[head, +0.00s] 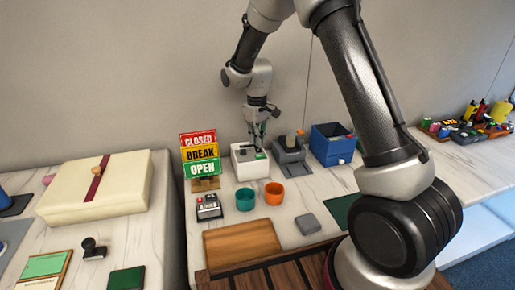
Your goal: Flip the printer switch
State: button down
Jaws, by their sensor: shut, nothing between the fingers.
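A small white boxy device (249,163), which looks like the printer, stands on the white marble counter near the wall. A small green patch (261,155) shows on its top right. My gripper (259,147) points down over the device's top, its tips at or just above the surface beside the green patch. The gripper is shut and empty. I cannot tell whether the tips touch the device. The switch itself is too small to make out, and the gripper partly covers that area.
A grey device (291,160) stands close on the right, then a blue bin (332,146). A CLOSED/BREAK/OPEN sign (200,153) stands on the left. A card terminal (209,208), teal cup (245,199) and orange cup (274,193) are in front. A wooden board (241,246) lies nearer.

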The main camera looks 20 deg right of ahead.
jog(key=shift+f, duration=0.4)
jog(key=shift+r, duration=3.55)
